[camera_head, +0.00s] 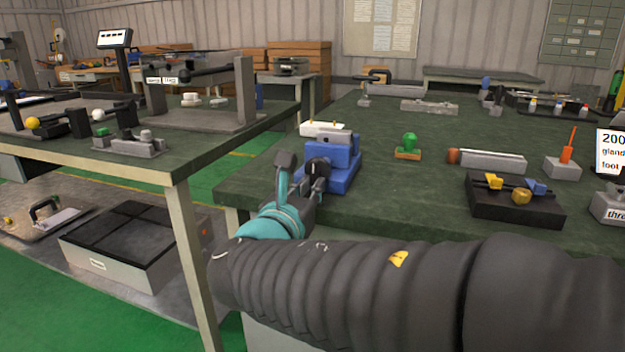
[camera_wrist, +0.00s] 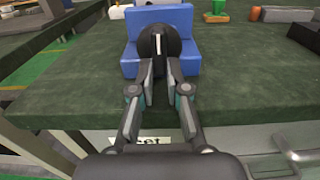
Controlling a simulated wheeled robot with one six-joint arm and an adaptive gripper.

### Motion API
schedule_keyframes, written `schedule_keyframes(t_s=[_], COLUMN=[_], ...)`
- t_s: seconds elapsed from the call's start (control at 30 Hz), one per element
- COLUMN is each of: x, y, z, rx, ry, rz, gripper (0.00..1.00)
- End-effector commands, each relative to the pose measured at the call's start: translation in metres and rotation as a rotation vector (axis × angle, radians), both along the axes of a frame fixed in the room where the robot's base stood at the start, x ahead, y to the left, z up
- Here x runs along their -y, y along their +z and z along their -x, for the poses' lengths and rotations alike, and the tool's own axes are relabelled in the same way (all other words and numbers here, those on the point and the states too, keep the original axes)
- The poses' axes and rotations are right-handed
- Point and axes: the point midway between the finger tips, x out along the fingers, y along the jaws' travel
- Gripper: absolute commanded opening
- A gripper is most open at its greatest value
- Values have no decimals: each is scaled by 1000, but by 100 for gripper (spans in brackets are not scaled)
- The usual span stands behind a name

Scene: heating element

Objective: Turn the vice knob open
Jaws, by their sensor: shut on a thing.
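The blue vice (camera_head: 334,160) stands near the left front edge of the green-topped bench, with a grey jaw block on top. In the wrist view the vice (camera_wrist: 184,22) is straight ahead, at the bench's front edge. Its round black knob (camera_wrist: 159,40), with a pale stripe down the middle, faces me. My gripper (camera_wrist: 159,72) is shut on the knob's lower part, one finger on each side. In the head view my gripper (camera_head: 300,178) reaches the vice's front, and my arm hides part of it.
A green knob on a wooden base (camera_head: 408,150) stands right of the vice. A black tray with yellow and blue parts (camera_head: 513,205) lies further right. A white block (camera_head: 321,128) sits behind the vice. Another bench (camera_head: 170,163) stands left across a floor gap.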

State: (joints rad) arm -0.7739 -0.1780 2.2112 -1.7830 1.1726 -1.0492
Motion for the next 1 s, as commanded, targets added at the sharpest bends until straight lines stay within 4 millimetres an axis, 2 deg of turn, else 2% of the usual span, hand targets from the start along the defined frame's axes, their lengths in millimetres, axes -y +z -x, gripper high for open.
schedule_keyframes(t_s=[0.57, 0.6, 0.67, 0.7, 1.0], x=[2, 2, 2, 2, 0], y=[-5, -5, -5, -4, -2], z=[1, 1, 1, 1, 2], rx=[-19, -20, -19, -17, -13], ry=[-5, -5, -5, -4, 0], rz=[31, 31, 30, 30, 29], gripper=[0, 22, 37, 40, 40])
